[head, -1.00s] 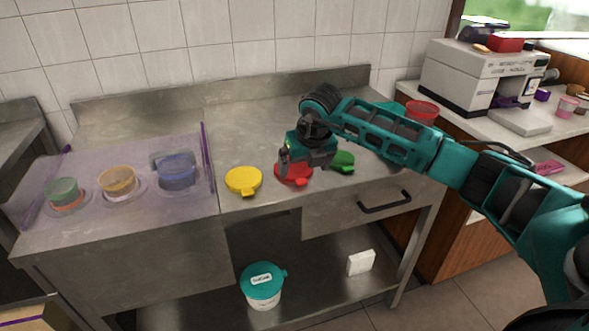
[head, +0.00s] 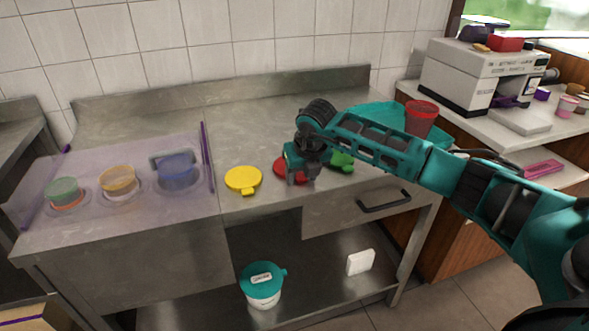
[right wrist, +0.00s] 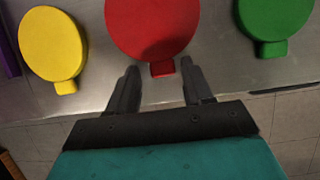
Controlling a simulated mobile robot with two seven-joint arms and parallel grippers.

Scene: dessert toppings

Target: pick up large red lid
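The large red lid (head: 282,167) lies flat on the steel counter, partly covered by my right gripper in the head view. In the right wrist view the red lid (right wrist: 152,28) shows with its small tab (right wrist: 162,68) pointing toward the gripper. My right gripper (head: 303,180) is at the lid's front edge. In the right wrist view the right gripper (right wrist: 158,82) is open, its two fingers apart on either side of the tab, with nothing clamped between them. My left gripper is not in view.
A yellow lid (head: 243,180) lies left of the red lid, and a green lid (head: 343,160) lies right of it. A purple-tinted tray (head: 95,215) with several tubs stands at left. A teal-lidded tub (head: 262,281) and a white block (head: 360,262) sit on the lower shelf.

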